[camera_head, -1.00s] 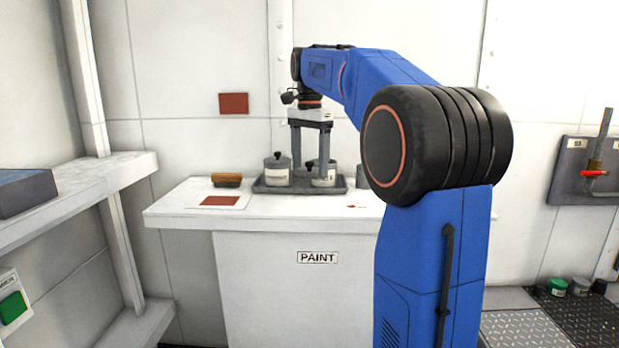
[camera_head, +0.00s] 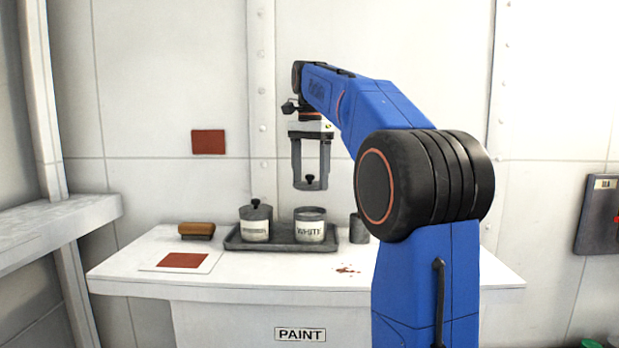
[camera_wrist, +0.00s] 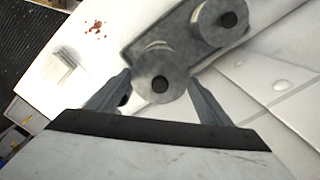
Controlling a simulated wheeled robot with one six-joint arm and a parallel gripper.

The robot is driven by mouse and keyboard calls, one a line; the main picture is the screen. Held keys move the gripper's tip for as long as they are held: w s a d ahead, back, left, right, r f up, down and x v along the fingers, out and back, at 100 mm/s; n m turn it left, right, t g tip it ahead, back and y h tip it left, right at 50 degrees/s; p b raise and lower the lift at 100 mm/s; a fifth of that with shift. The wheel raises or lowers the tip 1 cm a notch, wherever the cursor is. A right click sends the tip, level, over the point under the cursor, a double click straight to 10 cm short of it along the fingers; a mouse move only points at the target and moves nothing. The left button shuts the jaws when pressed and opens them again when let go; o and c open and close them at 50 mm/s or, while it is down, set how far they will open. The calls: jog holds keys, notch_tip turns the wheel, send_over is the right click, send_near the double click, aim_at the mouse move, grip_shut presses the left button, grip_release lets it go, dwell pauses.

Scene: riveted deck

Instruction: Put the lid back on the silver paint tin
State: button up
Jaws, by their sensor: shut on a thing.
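My gripper (camera_head: 311,184) is shut on a round grey lid (camera_head: 310,187) with a black knob. It holds the lid in the air, above the open tin labelled WHITE (camera_head: 310,232). This silver-grey tin stands upright on a dark tray (camera_head: 278,247). To its left stands a similar grey tin (camera_head: 256,224) with its knobbed lid on; its label is too small to read. In the wrist view the held lid (camera_wrist: 159,88) sits between the two fingers and mostly covers what is below. The lidded tin (camera_wrist: 213,30) shows beyond it.
A small dark cup (camera_head: 358,229) stands right of the tray. A wooden-backed brush or block (camera_head: 196,230) and a card with a red-brown patch (camera_head: 184,261) lie to the left. Reddish spots (camera_head: 347,269) mark the white counter (camera_head: 262,287). The wall is close behind.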

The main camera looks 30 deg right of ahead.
jog(key=shift+f, duration=2.9)
jog(key=shift+f, duration=0.2)
jog(key=o, duration=1.2)
jog(key=shift+r, duration=0.1)
jog(key=shift+r, duration=3.45)
